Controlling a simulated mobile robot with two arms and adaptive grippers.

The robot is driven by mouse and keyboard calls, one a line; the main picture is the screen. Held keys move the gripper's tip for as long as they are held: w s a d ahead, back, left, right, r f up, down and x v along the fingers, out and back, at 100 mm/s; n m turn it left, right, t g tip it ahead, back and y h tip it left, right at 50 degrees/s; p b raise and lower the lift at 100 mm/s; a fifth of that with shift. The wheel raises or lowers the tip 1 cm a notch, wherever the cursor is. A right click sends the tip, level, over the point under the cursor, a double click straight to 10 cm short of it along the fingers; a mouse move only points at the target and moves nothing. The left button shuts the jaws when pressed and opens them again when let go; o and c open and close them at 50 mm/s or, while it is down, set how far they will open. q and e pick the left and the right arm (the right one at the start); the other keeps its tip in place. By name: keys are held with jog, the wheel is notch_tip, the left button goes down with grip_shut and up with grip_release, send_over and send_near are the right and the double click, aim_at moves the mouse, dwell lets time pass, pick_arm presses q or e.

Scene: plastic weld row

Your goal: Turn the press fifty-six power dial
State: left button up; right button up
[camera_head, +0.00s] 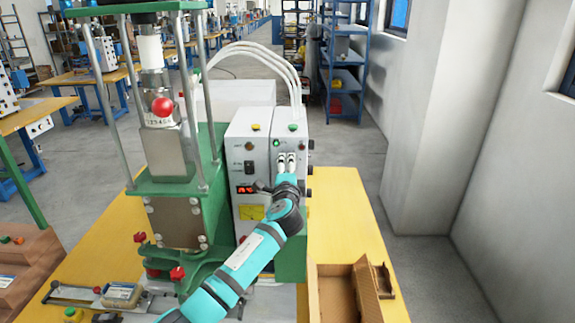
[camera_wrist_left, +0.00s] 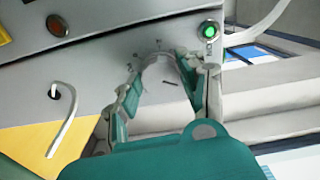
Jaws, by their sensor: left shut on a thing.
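The power dial (camera_wrist_left: 168,88) shows in the left wrist view as a pale round knob with a dark pointer line and small marks around it. It sits on the grey front of the press control box (camera_head: 250,135). My left gripper (camera_head: 286,162) reaches the right half of that front in the head view, and its fingers hide the dial there. In the left wrist view my left gripper (camera_wrist_left: 163,92) has one finger on each side of the dial and is shut on it. My right gripper is not in view.
A green lit button (camera_wrist_left: 209,31) and a brown button (camera_wrist_left: 57,26) are near the dial. The green press frame (camera_head: 200,215) stands left of the box. An open cardboard box (camera_head: 340,290) lies at the right of the yellow table (camera_head: 345,215).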

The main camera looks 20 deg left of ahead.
pick_arm(q)
jog(key=shift+m+p, duration=2.45)
jog(key=shift+m, duration=2.65)
jog(key=o, duration=1.2)
jog(key=shift+c, duration=0.2)
jog(key=v, duration=1.2)
jog(key=shift+s, duration=0.1)
